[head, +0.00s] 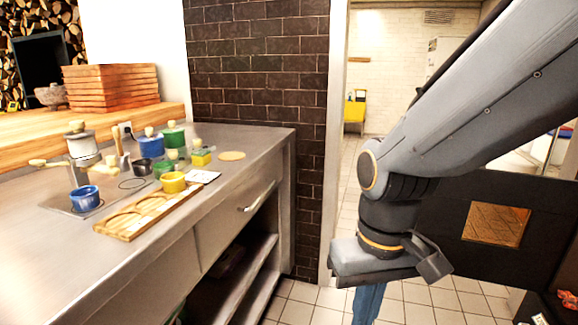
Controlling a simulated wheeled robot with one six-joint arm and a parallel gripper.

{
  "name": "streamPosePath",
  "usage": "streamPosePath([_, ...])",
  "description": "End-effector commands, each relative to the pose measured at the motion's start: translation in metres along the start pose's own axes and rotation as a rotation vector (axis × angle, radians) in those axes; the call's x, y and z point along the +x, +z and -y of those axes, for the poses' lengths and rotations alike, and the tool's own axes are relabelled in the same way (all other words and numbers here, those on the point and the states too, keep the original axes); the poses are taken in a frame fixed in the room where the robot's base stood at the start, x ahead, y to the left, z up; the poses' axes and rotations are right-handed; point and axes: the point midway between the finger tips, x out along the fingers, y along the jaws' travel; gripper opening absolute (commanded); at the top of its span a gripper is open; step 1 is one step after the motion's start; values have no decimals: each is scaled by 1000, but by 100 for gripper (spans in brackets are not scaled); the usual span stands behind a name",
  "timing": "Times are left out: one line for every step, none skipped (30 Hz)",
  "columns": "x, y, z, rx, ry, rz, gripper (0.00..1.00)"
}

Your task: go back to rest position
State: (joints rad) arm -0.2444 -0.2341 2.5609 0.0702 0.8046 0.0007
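My arm comes in from the upper right and bends down. My gripper (385,262) hangs at its end, right of the counter and over the tiled floor, apart from the counter. Its fingertips do not show clearly, so I cannot tell whether it is open or shut. A blue piece (367,303) shows just below it, cut off by the bottom edge; I cannot tell whether it is held or is part of the gripper.
A steel counter (150,265) fills the left, with a wooden tray (125,225), a blue cup (85,199), a yellow cup (172,183) and lidded pots. A drawer handle (257,197) sticks out. A dark panel (450,225) stands right. Tiled floor (300,300) is open between.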

Motion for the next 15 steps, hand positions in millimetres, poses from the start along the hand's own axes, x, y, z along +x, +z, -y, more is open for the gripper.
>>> streamPosePath([-7, 1, -2, 8, 2, 2, 0])
streamPosePath([-9, 1, -4, 12, 3, 2, 0])
streamPosePath([-11, 1, -6, 18, 5, 2, 0])
streamPosePath([-13, 1, -6, 23, 6, 1, 0])
streamPosePath([-15, 1, -7, 28, 8, 0, 0])
streamPosePath([-18, 1, -10, 35, 10, 1, 0])
streamPosePath([-20, 1, -11, 40, 11, 2, 0])
streamPosePath([-22, 1, -13, 45, 12, 1, 0])
streamPosePath([-26, 1, -16, 54, 14, 1, 0])
streamPosePath([-28, 2, -18, 61, 16, 1, 0])
streamPosePath([-31, 2, -20, 68, 17, 2, 0])
streamPosePath([-36, 3, -24, 79, 20, 3, 0])
streamPosePath([-39, 4, -27, 88, 22, 2, 0])
streamPosePath([-44, 4, -31, 98, 24, 3, 0])
streamPosePath([-49, 6, -35, 110, 27, 4, 0])
